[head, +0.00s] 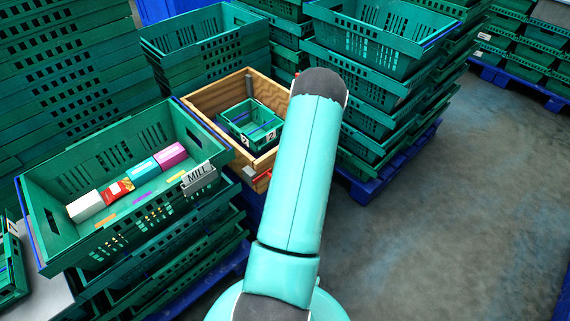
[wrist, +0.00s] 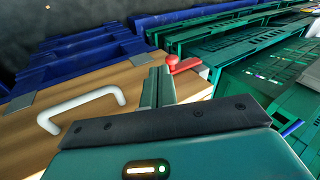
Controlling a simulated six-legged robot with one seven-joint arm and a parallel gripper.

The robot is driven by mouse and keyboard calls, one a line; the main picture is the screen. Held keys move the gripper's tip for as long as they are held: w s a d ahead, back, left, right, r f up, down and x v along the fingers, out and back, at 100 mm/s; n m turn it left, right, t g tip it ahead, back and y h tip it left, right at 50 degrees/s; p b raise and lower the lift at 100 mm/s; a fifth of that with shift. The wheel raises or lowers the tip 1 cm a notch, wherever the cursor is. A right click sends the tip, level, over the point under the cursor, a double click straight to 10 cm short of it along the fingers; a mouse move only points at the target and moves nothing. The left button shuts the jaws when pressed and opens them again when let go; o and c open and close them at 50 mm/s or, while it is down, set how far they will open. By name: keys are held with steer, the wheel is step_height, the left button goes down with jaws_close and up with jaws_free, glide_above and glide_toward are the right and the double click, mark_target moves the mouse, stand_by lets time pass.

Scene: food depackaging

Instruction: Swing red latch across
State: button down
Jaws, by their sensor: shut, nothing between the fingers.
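The red latch (wrist: 184,66), with a round red knob, sits at the edge of a wooden panel in the wrist view. In the head view a red part (head: 262,176) shows low on the front of the wooden box (head: 212,98). My gripper (wrist: 157,72) is shut and empty, its fingertips over the wooden panel (wrist: 95,82) just left of the red knob. I cannot tell whether they touch it. In the head view my arm hides the gripper. A white handle (wrist: 80,108) stands on the panel to the left.
A small green crate (head: 249,126) sits inside the wooden box. Tall green crate stacks (head: 375,100) stand behind and right. Open floor (head: 450,220) lies at right.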

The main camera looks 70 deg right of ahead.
steer(key=s+d+r, duration=0.2)
steer(key=d, duration=0.4)
steer(key=shift+s, duration=0.4)
steer(key=shift+d+r, duration=0.1)
